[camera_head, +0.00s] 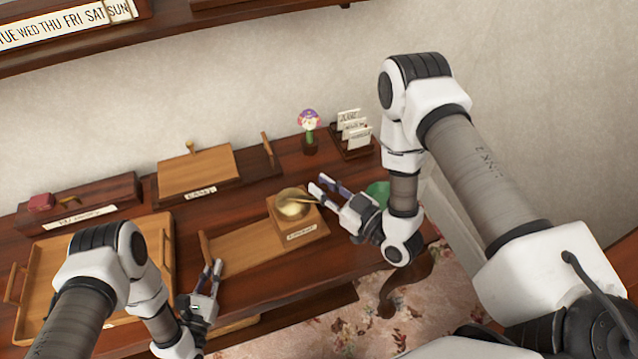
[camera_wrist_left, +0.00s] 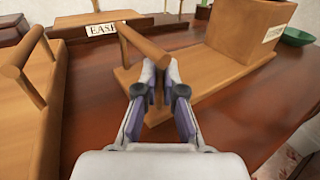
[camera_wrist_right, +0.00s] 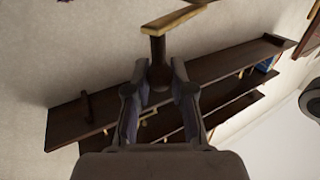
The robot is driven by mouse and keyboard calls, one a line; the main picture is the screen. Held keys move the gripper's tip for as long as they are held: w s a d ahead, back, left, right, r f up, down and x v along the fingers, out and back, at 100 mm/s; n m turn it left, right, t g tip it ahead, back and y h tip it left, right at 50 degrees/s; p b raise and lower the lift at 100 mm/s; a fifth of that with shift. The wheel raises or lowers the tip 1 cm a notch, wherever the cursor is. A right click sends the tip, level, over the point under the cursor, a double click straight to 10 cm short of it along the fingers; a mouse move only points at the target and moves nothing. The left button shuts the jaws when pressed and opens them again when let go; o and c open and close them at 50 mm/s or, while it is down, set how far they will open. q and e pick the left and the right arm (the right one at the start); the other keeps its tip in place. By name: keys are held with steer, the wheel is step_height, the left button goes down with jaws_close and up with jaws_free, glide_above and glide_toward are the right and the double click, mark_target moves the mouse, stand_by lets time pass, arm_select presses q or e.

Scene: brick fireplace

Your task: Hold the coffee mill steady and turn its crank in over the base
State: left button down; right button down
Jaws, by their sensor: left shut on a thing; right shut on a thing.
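The coffee mill is a wooden box (camera_head: 298,228) with a brass dome (camera_head: 294,203) on top, standing at the right end of a long wooden base board (camera_head: 250,252). My left gripper (camera_head: 214,270) is shut on the wooden bar handle (camera_wrist_left: 143,40) at the board's left end. My right gripper (camera_head: 324,187) is shut beside the mill's upper right. In the right wrist view its fingers close on a dark knob (camera_wrist_right: 158,68) under the brass crank arm (camera_wrist_right: 175,18). In the head view I cannot clearly make out the crank's direction.
A handled wooden tray (camera_head: 60,250) lies to the left. A green bowl (camera_wrist_left: 293,37) sits right of the mill, near the table's right end.

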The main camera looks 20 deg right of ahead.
steer(key=shift+a, duration=0.1)
steer(key=c, duration=1)
jaws_free()
steer(key=shift+v, duration=6.1)
